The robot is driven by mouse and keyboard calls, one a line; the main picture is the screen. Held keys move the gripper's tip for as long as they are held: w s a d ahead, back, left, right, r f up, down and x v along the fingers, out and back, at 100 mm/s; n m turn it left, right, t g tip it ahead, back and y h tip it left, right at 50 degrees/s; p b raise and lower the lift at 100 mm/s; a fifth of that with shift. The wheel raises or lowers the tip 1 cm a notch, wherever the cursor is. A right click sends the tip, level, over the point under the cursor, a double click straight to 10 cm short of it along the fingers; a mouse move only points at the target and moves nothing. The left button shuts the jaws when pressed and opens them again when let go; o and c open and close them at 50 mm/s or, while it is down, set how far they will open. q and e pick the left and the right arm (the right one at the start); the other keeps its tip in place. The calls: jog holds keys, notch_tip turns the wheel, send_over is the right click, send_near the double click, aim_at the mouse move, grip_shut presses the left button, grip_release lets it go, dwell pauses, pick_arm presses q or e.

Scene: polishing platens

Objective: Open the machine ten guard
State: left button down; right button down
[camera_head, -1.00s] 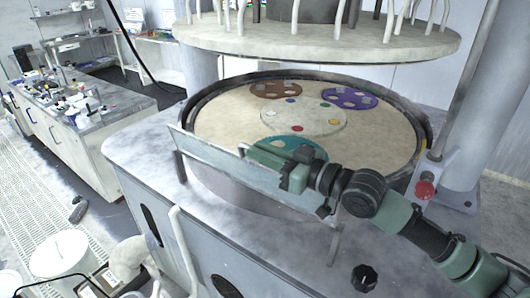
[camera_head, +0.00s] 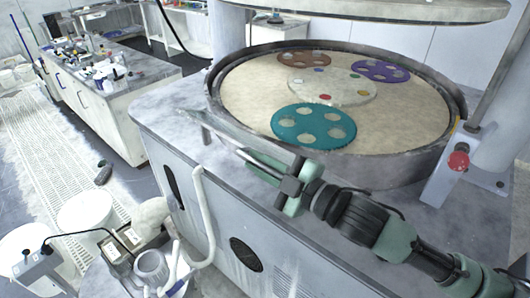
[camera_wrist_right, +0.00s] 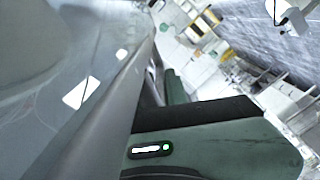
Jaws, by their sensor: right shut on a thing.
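The machine's guard (camera_head: 222,129) is a thin, pale, see-through panel at the front of the round polishing table. In the head view it shows nearly edge-on, leaning outward and low, below the table rim. My right gripper (camera_head: 250,160), green and black, reaches in from the right and is shut on the guard near its middle. The gripper and wrist hide the guard's right part. In the right wrist view a green finger (camera_wrist_right: 215,145) fills the lower right beside a long grey edge. My left gripper is not in view.
The round table (camera_head: 240,105) carries teal (camera_head: 297,122), brown (camera_head: 290,59) and purple (camera_head: 380,65) discs. A red button (camera_head: 458,161) stands at the right. White buckets (camera_head: 85,215) and a hose (camera_head: 203,205) are at the front left. The walkway (camera_head: 50,160) is mostly clear.

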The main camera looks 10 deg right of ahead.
jog(key=shift+s+a+f+n+b, duration=0.15)
jog(key=shift+a+f+n+b, duration=0.1)
jog(key=shift+f+n, duration=0.35)
jog(key=shift+s+a+f+n+b, duration=0.15)
jog(key=shift+f+n+b, duration=0.1)
jog(key=shift+f+n, duration=0.35)
jog(key=shift+f, duration=0.1)
jog(key=c, duration=1.5)
grip_release()
jog(key=shift+o, duration=0.2)
jog(key=shift+d, duration=0.1)
jog(key=b+v, duration=0.3)
jog(key=v, duration=0.4)
jog(key=shift+s+d, duration=0.2)
jog(key=shift+s, duration=0.15)
